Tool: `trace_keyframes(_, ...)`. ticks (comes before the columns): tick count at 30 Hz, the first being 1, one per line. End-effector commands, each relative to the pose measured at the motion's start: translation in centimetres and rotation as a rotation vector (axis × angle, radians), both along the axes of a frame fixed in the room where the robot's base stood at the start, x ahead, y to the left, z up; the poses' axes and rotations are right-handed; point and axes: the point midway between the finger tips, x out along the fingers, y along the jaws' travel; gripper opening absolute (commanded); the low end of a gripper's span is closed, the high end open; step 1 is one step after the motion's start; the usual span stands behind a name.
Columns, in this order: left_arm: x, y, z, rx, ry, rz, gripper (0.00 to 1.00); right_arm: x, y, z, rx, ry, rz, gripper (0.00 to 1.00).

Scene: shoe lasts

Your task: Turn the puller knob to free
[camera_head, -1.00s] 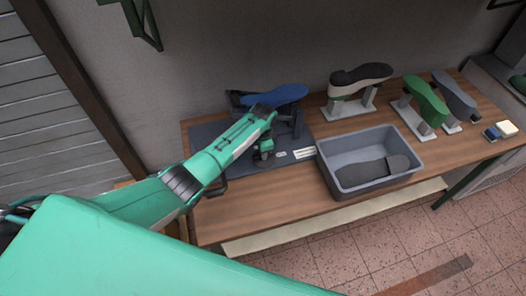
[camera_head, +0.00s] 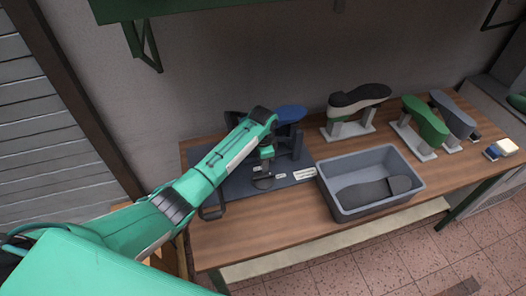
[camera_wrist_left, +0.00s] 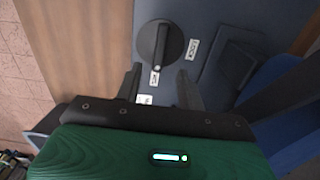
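The puller knob (camera_wrist_left: 160,42) is a round black dial with a raised bar across it, on a grey-blue base plate (camera_wrist_left: 210,20). One end of the bar, with a pale tip, points at a small white label (camera_wrist_left: 155,78); I cannot read it surely. A label that seems to read LOCK (camera_wrist_left: 191,48) is beside the dial. My left gripper (camera_wrist_left: 160,86) is open and empty, with its fingertips short of the dial and apart from it. In the head view the left gripper (camera_head: 266,157) is over the plate, close to the dark dial (camera_head: 263,183). My right gripper is not in view.
A blue shoe last (camera_head: 291,114) is on a dark stand behind the plate. A grey bin (camera_head: 348,212) holding a dark sole stands to the right. More lasts on stands, including a green one (camera_head: 426,120), line the back. Bare wood lies in front of the plate.

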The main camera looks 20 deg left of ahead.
Motion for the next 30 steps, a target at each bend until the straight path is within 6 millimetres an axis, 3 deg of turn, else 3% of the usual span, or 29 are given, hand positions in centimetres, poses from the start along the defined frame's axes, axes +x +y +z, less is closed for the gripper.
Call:
trace_keyframes(6,0.1,0.0,4.1,0.000,-0.005,0.000,0.39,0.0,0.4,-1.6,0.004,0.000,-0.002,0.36)
trace_keyframes(12,0.1,0.0,6.1,-0.001,-0.003,-0.001,0.39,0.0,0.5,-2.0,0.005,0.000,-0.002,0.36)
trace_keyframes(30,0.0,0.0,6.4,0.001,-0.001,-0.001,0.39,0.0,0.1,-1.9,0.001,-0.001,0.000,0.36)
